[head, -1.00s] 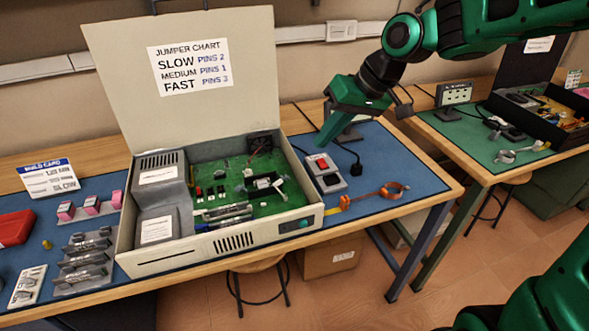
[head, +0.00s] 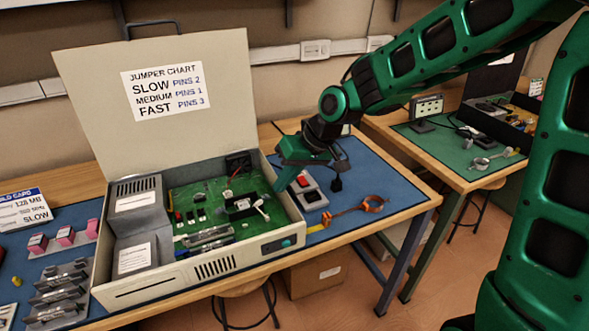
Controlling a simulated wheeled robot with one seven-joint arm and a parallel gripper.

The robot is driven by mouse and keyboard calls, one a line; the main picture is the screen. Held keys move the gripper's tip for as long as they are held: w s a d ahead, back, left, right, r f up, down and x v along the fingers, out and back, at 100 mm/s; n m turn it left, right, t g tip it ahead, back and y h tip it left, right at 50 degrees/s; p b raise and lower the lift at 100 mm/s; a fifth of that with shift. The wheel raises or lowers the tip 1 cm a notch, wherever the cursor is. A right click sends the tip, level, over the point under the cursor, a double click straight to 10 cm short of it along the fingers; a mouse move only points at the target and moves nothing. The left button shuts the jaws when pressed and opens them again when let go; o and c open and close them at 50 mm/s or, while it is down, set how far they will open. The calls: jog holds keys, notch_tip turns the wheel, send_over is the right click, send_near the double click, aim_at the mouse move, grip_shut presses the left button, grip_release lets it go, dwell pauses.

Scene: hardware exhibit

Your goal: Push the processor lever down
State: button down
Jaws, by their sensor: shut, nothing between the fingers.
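The open computer case (head: 160,292) lies on the blue bench mat with its green circuit board (head: 207,190) exposed. The dark processor socket (head: 242,205) sits toward the board's right side. A small pale lever (head: 262,209) stands beside it at the right and looks raised and tilted, though it is small in the picture. My green gripper (head: 279,186) is shut and empty. It points down near the case's right wall, above and right of the lever, and looks apart from it.
The upright lid (head: 160,140) carries a jumper chart (head: 162,91). Memory modules (head: 62,285) and pink parts (head: 64,236) lie at left.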

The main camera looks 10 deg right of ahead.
jog(key=shift+s+a+f, duration=0.15)
jog(key=shift+a+f, duration=0.05)
jog(key=shift+a, duration=0.3)
jog(key=shift+s+a+f, duration=0.2)
jog(key=shift+a+f, duration=0.05)
jog(key=shift+a, duration=0.3)
jog(key=shift+s+a+f, duration=0.15)
jog(key=shift+a+f, duration=0.05)
jog(key=shift+a, duration=0.3)
